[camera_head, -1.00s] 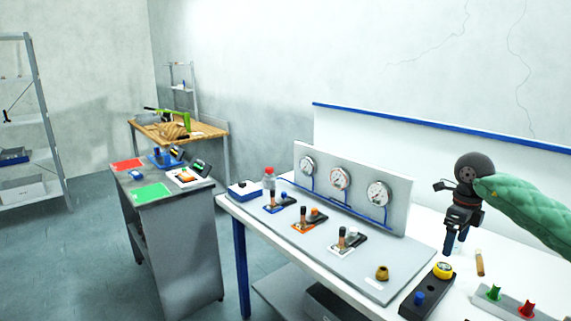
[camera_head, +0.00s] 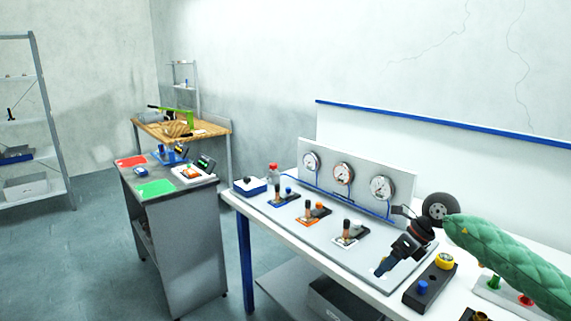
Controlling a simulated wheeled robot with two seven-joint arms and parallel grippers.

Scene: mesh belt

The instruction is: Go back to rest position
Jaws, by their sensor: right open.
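My right gripper (camera_head: 384,268) reaches in from the right on an arm with a green quilted sleeve (camera_head: 505,257). Its dark fingers point down and left over the right end of the grey gauge panel's base (camera_head: 325,240). It is open, and I see nothing held in it. It covers that end of the base; whether it touches the base I cannot tell. My left gripper is not in view.
Three gauges, the middle one (camera_head: 343,173) among them, stand behind three levers on the white table (camera_head: 237,198). A black box with blue and yellow buttons (camera_head: 430,285) is right of my gripper. A grey cabinet (camera_head: 185,240) stands left, with open floor beyond.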

